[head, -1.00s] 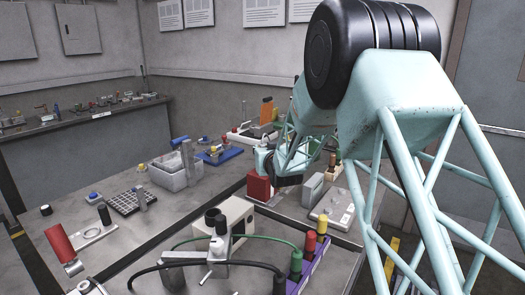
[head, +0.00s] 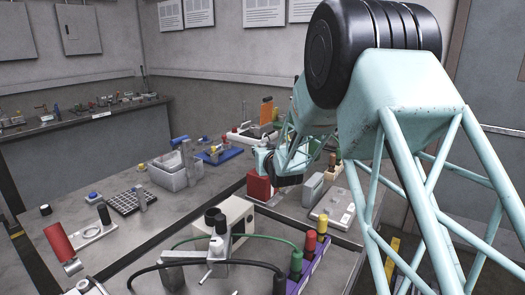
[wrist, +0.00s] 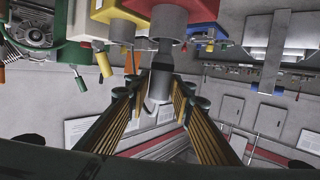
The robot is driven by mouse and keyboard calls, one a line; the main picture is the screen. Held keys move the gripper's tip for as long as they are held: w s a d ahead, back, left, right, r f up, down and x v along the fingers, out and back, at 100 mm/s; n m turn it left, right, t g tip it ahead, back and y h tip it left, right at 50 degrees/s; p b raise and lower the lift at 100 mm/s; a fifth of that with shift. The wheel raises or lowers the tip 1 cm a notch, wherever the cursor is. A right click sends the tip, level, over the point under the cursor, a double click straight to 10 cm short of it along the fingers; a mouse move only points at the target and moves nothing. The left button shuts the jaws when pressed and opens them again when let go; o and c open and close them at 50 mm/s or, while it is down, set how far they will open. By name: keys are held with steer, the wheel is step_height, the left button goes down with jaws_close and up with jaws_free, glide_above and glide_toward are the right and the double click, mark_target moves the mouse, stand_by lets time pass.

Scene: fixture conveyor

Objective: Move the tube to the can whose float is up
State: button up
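My gripper shows in the wrist view (wrist: 160,90), its two ribbed fingers spread apart. A grey metal cylinder (wrist: 161,72) hangs below a red block (wrist: 170,14) and shows between the fingers; I cannot tell whether they touch it. In the head view my arm's end is near a red box (head: 260,187), and the fingertips are hidden. A green hose (head: 262,240) and a black hose (head: 200,262) arch across the front bench. I cannot tell which item is the tube, and no can with a raised float is clearly identifiable.
A purple rack (head: 305,274) with coloured cylinders stands at the front. A cream box (head: 236,213) stands behind the hoses. A grey bin (head: 172,177), a black grid tray (head: 127,202) and a tilted red cylinder (head: 58,241) are at left.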

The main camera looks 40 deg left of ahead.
steer(key=shift+o, duration=0.3)
steer(key=o, duration=0.5)
steer(key=v, duration=1.2)
steer(key=shift+f, duration=0.1)
